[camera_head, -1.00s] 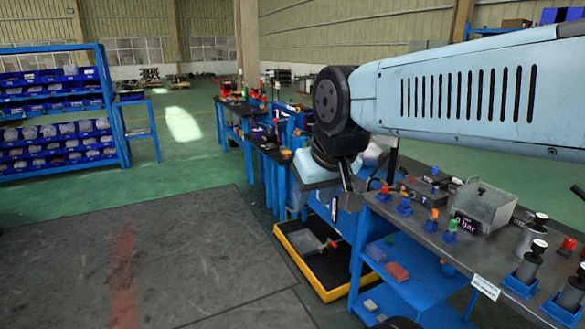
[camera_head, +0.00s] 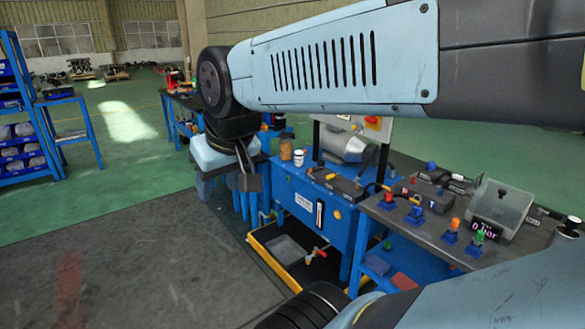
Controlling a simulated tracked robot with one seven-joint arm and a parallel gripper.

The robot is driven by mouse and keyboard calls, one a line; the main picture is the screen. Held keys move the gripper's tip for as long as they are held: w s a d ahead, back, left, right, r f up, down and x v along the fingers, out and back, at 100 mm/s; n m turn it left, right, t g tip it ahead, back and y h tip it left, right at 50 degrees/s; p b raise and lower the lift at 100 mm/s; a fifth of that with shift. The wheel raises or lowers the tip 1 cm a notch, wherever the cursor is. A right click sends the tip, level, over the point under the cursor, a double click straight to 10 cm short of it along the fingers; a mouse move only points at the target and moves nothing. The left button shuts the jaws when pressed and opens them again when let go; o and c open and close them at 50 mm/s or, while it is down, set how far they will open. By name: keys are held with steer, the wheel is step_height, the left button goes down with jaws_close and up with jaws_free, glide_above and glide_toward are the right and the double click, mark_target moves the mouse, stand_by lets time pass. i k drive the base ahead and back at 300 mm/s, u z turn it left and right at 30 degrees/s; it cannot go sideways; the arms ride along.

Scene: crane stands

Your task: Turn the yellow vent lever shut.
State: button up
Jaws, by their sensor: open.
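My gripper (camera_head: 249,182) hangs from the blue-and-black arm near the left end of the blue pump unit (camera_head: 295,211). It is small and dark in this view; nothing shows held in it. I cannot make out a yellow lever for certain. A small yellow-orange part (camera_head: 337,214) shows on the front of the blue unit, to the right of my gripper and apart from it. Its shape and turn position are too small to tell. A red-handled valve (camera_head: 318,252) sits low, above the yellow-edged tray.
A black tray with yellow edges (camera_head: 262,256) lies on the floor. Open floor (camera_head: 150,250) is at left.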

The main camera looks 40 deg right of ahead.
mark_target(330, 177)
steer(key=z, duration=0.3)
steer(key=i, duration=1.1)
steer(key=z, duration=0.9)
steer(key=i, duration=0.6)
steer(key=z, duration=0.35)
steer(key=k, duration=0.95)
steer(key=z, duration=0.2)
steer(key=i, duration=0.95)
steer(key=u, duration=0.1)
